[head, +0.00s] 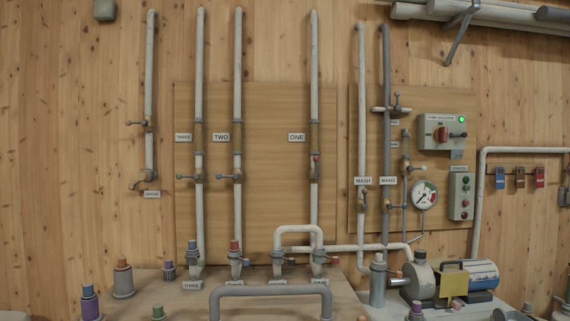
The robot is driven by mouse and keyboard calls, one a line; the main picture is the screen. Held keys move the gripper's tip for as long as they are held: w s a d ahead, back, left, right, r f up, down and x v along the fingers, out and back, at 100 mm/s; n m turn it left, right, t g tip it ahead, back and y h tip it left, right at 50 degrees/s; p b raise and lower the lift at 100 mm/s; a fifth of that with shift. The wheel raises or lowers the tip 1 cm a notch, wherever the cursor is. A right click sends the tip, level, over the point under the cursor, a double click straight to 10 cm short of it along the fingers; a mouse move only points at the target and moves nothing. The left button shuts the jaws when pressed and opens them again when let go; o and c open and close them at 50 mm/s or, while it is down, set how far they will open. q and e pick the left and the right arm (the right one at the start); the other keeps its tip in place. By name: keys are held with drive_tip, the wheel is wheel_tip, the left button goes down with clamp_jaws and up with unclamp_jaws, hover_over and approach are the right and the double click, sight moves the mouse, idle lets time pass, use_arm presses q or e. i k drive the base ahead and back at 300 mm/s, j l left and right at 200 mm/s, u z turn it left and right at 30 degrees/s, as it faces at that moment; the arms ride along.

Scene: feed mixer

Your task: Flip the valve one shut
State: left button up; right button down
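The pipe labelled ONE (296,137) runs down the wooden panel right of the pipes labelled TWO and THREE. Valve one (315,168) sits on it at mid-height. Its small reddish handle appears to lie along the pipe, though it is small in view. Neither of my grippers is in view.
A pump isolator box (447,132) with a lit green lamp, a gauge (424,195) and a button box (461,196) are on the right. Below valve one, a grey rail (270,291) and a bent pipe (298,229) stand out. The panel around valve one looks clear.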

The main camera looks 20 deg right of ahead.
sight(315, 176)
drive_tip(key=l+u, duration=0.55)
drive_tip(key=l, duration=0.15)
drive_tip(key=l+u, duration=0.1)
drive_tip(key=l, duration=0.3)
drive_tip(key=k+l+u, duration=0.1)
drive_tip(key=l, duration=0.25)
drive_tip(key=k+l, duration=0.1)
drive_tip(key=l, duration=0.35)
drive_tip(key=k+l, duration=0.1)
drive_tip(key=l, duration=0.35)
drive_tip(key=k+l+u, duration=0.1)
drive_tip(key=l, duration=0.3)
